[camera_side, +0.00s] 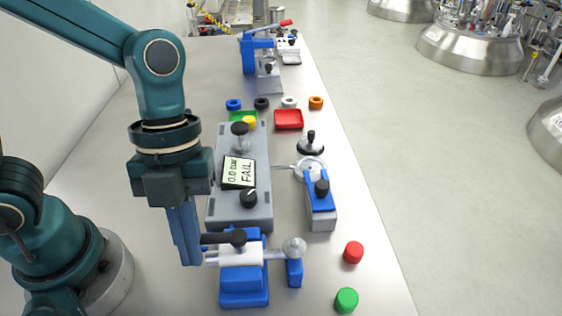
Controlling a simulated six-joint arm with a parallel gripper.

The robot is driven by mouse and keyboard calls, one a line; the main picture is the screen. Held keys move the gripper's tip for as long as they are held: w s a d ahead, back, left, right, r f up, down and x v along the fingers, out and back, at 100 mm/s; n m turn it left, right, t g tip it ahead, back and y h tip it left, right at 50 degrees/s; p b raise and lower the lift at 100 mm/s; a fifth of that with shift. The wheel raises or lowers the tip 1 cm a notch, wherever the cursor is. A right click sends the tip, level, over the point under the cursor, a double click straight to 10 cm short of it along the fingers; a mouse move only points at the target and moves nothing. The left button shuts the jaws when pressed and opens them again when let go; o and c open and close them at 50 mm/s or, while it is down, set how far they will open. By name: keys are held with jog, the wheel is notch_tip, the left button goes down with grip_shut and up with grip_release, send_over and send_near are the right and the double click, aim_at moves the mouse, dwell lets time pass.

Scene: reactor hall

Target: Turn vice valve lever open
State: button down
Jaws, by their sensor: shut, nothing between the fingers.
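A blue vice (244,290) stands at the front of the bench and holds a pale cylindrical valve body (240,257). A black lever (222,238) with a round knob lies roughly level across its top. A silver ball end shows at its right. My gripper (190,260) points down just left of the vice, its blue fingers together and empty. The fingers are close to the lever's left end; I cannot tell whether they touch it.
Behind the vice is a grey test unit (262,190) whose display (239,173) reads "0.0 bar FAIL". A blue-and-grey clamp block (320,205) stands to its right. A red button (353,252) and a green button (346,300) are at the front right. Coloured rings, small trays and a blue press (249,55) are farther back.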

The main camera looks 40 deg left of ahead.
notch_tip(320, 180, up, 10)
jog(key=w+a+f+n+t+y, duration=0.1)
jog(key=a+n+t, duration=0.3)
jog(key=n, duration=0.9)
jog(key=w+a+f+n+t+y, duration=0.1)
jog(key=a+n+t, duration=0.3)
jog(key=n, duration=1)
jog(key=w+a+f, duration=0.1)
jog(key=a, duration=0.1)
jog(key=shift+a+f+y, duration=0.2)
jog(key=shift+a+y, duration=0.1)
jog(key=shift+a, duration=0.05)
